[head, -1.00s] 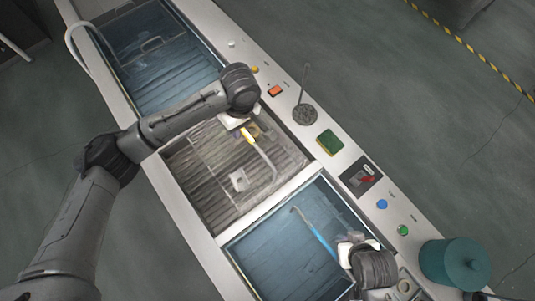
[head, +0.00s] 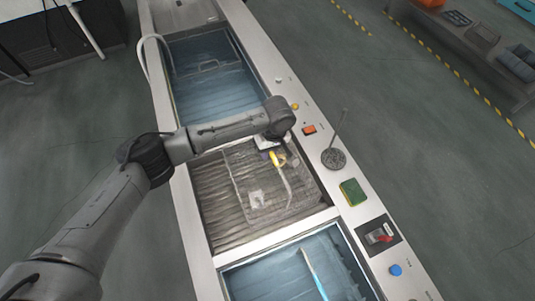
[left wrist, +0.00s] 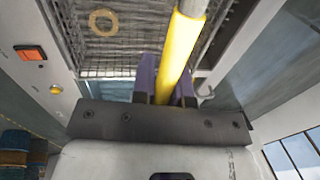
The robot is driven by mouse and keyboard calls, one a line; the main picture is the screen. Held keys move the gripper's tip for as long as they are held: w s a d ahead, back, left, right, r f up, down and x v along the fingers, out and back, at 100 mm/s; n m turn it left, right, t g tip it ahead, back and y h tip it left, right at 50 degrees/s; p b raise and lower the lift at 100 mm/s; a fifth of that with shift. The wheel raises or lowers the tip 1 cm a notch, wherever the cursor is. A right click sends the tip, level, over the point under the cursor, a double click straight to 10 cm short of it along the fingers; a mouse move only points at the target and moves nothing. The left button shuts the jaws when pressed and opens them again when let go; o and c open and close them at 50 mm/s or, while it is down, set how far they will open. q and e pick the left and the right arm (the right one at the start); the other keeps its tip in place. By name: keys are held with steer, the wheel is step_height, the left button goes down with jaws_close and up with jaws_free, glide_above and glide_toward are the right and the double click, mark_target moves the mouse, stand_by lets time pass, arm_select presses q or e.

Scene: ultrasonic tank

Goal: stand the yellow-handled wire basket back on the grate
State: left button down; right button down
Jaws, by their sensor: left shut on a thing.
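The wire basket (head: 240,180) is a thin mesh box over the grate (head: 215,212) in the middle bay. Its yellow handle (head: 279,159) is at the basket's far right end, with a pale bar running down from it. My left gripper (head: 271,152) is shut on that handle. In the left wrist view the yellow handle (left wrist: 181,55) passes between the purple fingers (left wrist: 166,80), with basket mesh (left wrist: 118,45) beyond. I cannot tell whether the basket touches the grate. My right gripper is out of view.
Blue liquid-filled tanks lie beyond (head: 205,85) and nearer (head: 270,280) than the middle bay; the near one holds a blue-handled tool (head: 314,272).

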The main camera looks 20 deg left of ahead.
arm_select(q)
steer(key=shift+w+a+f, duration=0.15)
steer(key=shift+w+f, duration=0.2)
steer(key=shift+f, duration=0.5)
steer(key=shift+w+a+f, duration=0.1)
steer(key=shift+w+f, duration=0.2)
steer(key=shift+f, duration=0.55)
steer(key=shift+w+a+f, duration=0.15)
steer(key=shift+w+f, duration=0.2)
steer(key=shift+f, duration=0.5)
steer(key=c, duration=1.1)
jaws_free()
steer(key=shift+f, duration=0.15)
steer(key=r, duration=0.4)
steer(key=w+d+r, duration=0.1)
steer(key=r, duration=0.7)
steer(key=shift+w+d, duration=0.2)
